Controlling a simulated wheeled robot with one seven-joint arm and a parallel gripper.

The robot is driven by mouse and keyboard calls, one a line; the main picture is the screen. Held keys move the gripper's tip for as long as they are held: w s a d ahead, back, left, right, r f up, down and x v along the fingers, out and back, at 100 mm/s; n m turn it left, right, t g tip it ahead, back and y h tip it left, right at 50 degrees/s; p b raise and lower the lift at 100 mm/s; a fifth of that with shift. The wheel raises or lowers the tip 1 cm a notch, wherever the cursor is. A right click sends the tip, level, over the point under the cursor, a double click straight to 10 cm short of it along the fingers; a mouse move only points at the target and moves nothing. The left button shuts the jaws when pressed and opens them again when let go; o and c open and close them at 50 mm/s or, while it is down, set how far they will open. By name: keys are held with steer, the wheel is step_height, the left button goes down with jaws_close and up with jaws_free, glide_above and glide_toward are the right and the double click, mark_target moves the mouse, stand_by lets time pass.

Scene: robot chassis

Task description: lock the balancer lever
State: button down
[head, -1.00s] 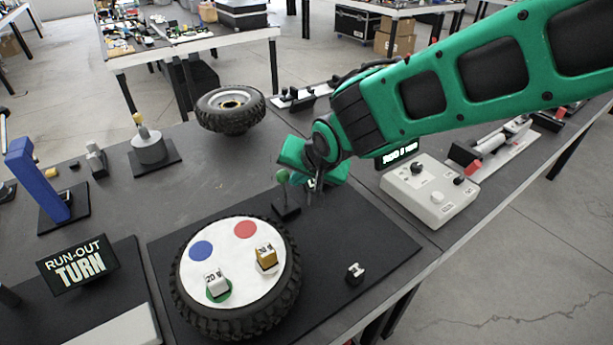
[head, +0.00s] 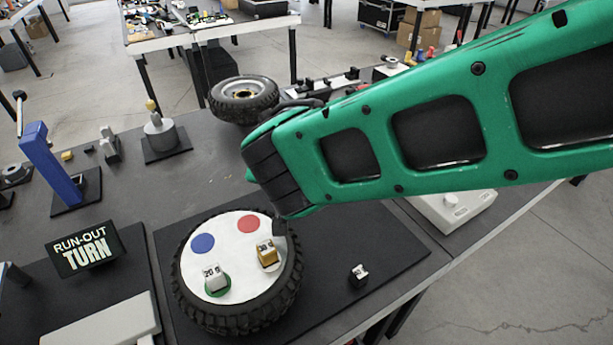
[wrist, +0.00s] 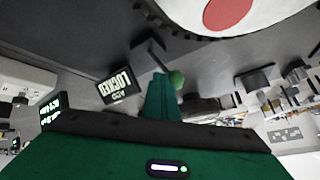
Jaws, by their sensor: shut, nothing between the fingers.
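The balancer carries a tyre (head: 238,320) with a white disc (head: 232,262) on top, bearing blue, red and green spots. A silver block (head: 214,277) sits at the green spot and a gold block (head: 267,254) sits at the right. In the wrist view the lever's green ball knob (wrist: 176,79) is right beside my gripper (wrist: 159,76), whose fingers are shut and empty. I cannot tell whether they touch. A small dark sign (wrist: 117,86) near the lever reads LOCKED, upside down. In the head view my arm hides the gripper and lever.
A grey console (head: 455,208) stands right of the mat, partly behind my arm. A small dark block (head: 358,275) lies on the mat. Another tyre (head: 243,99) lies at the back.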

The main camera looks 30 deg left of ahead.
steer(key=shift+s+a+f, duration=0.2)
steer(key=shift+s+a, duration=0.1)
steer(key=shift+s, duration=0.3)
steer(key=shift+w+f, duration=0.1)
steer(key=s+d+r, duration=0.5)
steer(key=d+r, duration=0.2)
steer(key=shift+s+d+r, duration=0.15)
steer(key=shift+d+r, duration=0.05)
steer(key=shift+d, duration=0.1)
stand_by(0.8)
